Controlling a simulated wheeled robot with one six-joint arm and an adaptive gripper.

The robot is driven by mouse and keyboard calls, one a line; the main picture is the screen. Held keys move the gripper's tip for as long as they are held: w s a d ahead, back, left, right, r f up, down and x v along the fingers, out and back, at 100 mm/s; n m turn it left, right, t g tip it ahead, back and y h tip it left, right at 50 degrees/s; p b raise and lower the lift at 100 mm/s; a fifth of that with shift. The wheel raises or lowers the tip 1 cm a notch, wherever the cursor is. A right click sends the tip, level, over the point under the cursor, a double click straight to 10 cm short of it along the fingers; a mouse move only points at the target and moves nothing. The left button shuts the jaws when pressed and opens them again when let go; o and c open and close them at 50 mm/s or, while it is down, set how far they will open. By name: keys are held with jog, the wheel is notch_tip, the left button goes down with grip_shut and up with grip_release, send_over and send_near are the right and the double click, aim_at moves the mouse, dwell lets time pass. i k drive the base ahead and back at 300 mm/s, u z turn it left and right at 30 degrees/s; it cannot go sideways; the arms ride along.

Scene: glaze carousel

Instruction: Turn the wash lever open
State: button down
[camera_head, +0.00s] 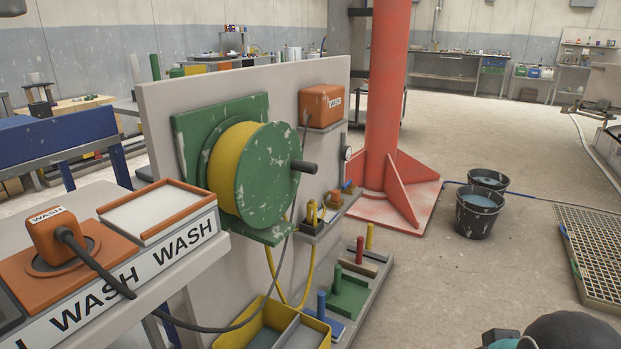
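No part marked as the wash lever can be told for certain. On a small shelf low on the panel sits a small orange-brown fitting (335,199) with a blue handle-like part (347,187); it is too small to tell whether it is open or shut. My gripper's fingers are not in view; dark rounded shapes show at the bottom right edge.
A grey panel (327,75) carries a green reel wound with yellow (268,175). A yellow bin (262,313) and coloured pegs stand below. A red column (388,90) stands behind.

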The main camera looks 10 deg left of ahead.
aim_at(348, 184)
jog(key=u, duration=0.1)
jog(key=i, duration=0.65)
jog(key=z, duration=0.9)
jog(key=i, duration=0.9)
jog(key=u, duration=0.3)
jog(key=i, duration=1)
jog(key=u, duration=0.85)
